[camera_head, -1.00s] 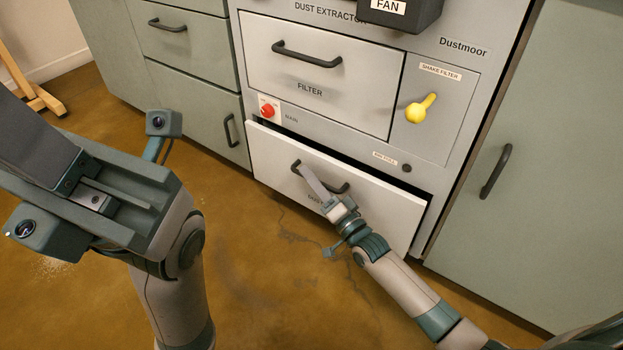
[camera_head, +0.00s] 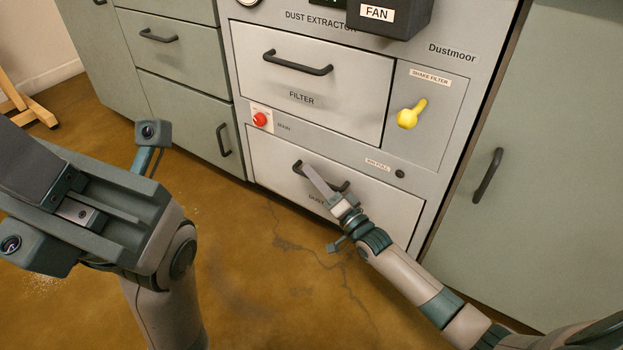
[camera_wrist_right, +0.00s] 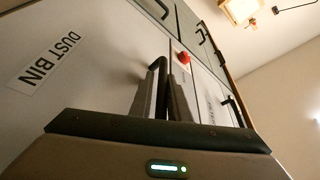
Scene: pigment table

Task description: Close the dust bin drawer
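The dust bin drawer (camera_head: 385,217) is the low, pale front of the dust extractor. Its front looks flush or nearly flush with the cabinet, with no dark gap along its top edge. Its black handle (camera_head: 341,187) also shows in the right wrist view (camera_wrist_right: 157,66). My right gripper (camera_head: 310,178) is at the handle's left part; in the wrist view its fingers (camera_wrist_right: 162,98) stand close on both sides of the bar and look shut on it. My left gripper (camera_head: 75,205) is at the left, away from the drawer; its fingertips are not clear.
Above are the filter drawer (camera_head: 335,95), a red main switch (camera_head: 260,119), a yellow shake filter lever (camera_head: 411,114) and a fan box (camera_head: 395,18). Green cabinets (camera_head: 185,75) stand at the left and a green door (camera_head: 540,170) at the right. The brown floor (camera_head: 270,270) in front is clear.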

